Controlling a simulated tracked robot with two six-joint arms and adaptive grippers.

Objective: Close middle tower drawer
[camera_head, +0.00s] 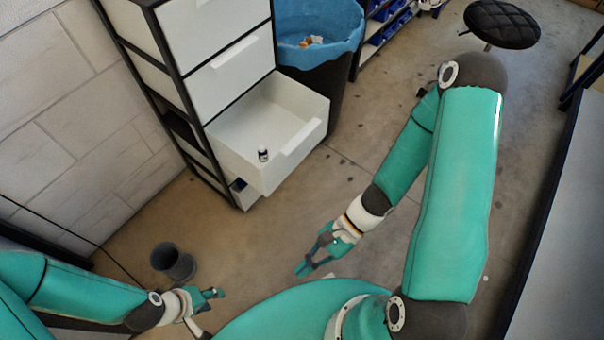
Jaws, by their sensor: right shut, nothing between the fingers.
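The drawer tower, with white fronts in a black frame (155,32), stands at the upper left. One of its drawers (268,127) is pulled well out, below two closed white fronts. A small dark bottle with a white label (263,155) stands inside the open drawer. My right gripper (302,271) is shut and empty, over the floor below and to the right of the drawer front, apart from it. My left gripper (217,293) is low in the view, apart from the tower; its finger opening is unclear.
A bin with a blue liner (318,35) stands beside the tower, close to the open drawer. A dark grey bucket (172,262) is on the floor near my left arm. A black stool (502,24) is at the upper right. A bench (565,220) runs along the right edge.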

